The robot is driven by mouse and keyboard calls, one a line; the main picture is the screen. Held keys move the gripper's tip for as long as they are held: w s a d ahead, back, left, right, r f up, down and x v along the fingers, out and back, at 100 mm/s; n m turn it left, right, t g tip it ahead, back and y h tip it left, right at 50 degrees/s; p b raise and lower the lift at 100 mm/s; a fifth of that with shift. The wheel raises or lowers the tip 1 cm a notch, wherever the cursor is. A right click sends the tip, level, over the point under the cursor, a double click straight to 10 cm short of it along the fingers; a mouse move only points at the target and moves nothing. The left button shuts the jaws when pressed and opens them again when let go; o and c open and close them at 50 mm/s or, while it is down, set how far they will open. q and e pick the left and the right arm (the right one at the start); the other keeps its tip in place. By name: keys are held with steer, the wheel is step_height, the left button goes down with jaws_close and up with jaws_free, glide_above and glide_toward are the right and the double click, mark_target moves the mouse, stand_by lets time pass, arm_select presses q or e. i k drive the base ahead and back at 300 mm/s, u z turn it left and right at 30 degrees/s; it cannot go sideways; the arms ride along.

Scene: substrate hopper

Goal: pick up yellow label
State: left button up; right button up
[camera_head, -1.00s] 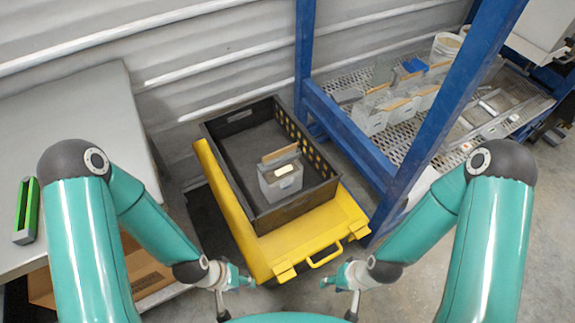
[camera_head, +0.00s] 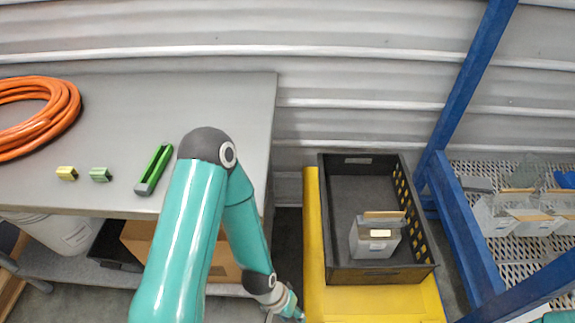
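The yellow label (camera_head: 67,173) is a small yellow block lying on the grey table at the left, near its front edge. A similar small green label (camera_head: 100,174) lies just to its right. My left gripper (camera_head: 287,313) is low at the bottom edge of the picture, beside the yellow cart and well to the right of and below the yellow label. Its fingertips are partly cut off, so its opening is unclear. Only a sliver of my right arm shows at the bottom right corner; its gripper is out of view.
The grey table (camera_head: 200,105) also bears an orange hose coil (camera_head: 38,118) and a long green tool (camera_head: 154,170). A black crate (camera_head: 380,277) with a grey container (camera_head: 374,240) sits on a yellow cart (camera_head: 314,230). A blue-framed rack (camera_head: 462,230) stands right.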

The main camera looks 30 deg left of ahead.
mark_target(63, 174)
steer(key=z, duration=1.2)
steer(key=i, duration=0.1)
steer(key=u, duration=3.5)
steer(key=k, duration=0.7)
steer(key=u, duration=0.1)
steer(key=i, duration=0.75)
steer(key=u, duration=0.95)
